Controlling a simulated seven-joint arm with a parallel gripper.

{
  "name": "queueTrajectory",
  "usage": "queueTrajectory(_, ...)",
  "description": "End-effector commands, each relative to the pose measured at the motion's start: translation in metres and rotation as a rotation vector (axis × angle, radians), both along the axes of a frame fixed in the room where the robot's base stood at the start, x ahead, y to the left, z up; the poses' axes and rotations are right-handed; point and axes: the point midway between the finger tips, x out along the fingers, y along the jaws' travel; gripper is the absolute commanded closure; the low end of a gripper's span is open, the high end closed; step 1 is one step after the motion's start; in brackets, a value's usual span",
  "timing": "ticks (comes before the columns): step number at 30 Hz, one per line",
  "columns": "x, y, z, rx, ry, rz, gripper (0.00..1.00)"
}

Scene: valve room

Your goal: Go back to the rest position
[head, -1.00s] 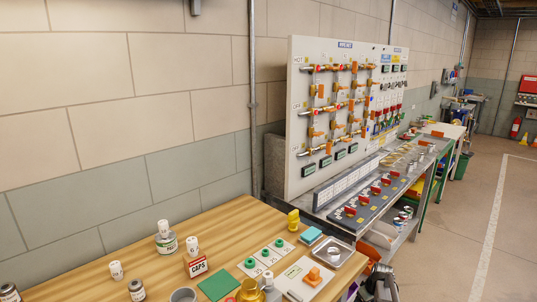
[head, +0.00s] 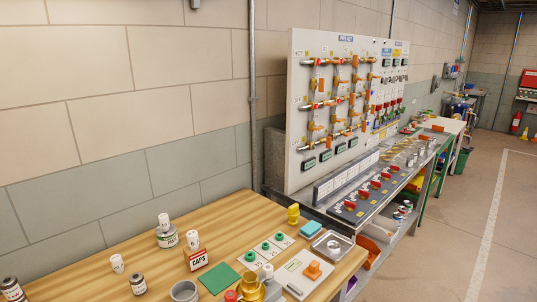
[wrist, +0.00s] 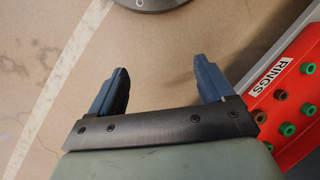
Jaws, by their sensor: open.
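My gripper (wrist: 161,68) shows in the wrist view with its two blue fingers spread apart. Nothing is between them, and the floor shows below. It touches nothing that I can see. In the head view neither my gripper nor my arm shows.
A red bin marked RINGS (wrist: 278,82), with green and dark red rings, is right of the gripper in the wrist view. A wooden bench (head: 120,275) bears jars, a CAPS box (head: 198,258) and a tray (head: 333,244). A valve board (head: 300,110) stands behind.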

Motion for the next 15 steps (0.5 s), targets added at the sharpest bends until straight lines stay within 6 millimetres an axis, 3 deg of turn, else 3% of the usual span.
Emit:
queueTrajectory(1,-0.028,0.006,0.0,-0.012,0.036,-0.006,0.19)
queueTrajectory(6,-0.093,0.017,-0.002,-0.06,0.133,-0.039,0.19)
queueTrajectory(12,-0.138,0.022,0.0,-0.105,0.201,-0.061,0.19)
queueTrajectory(15,-0.142,0.022,0.0,-0.108,0.206,-0.063,0.19)
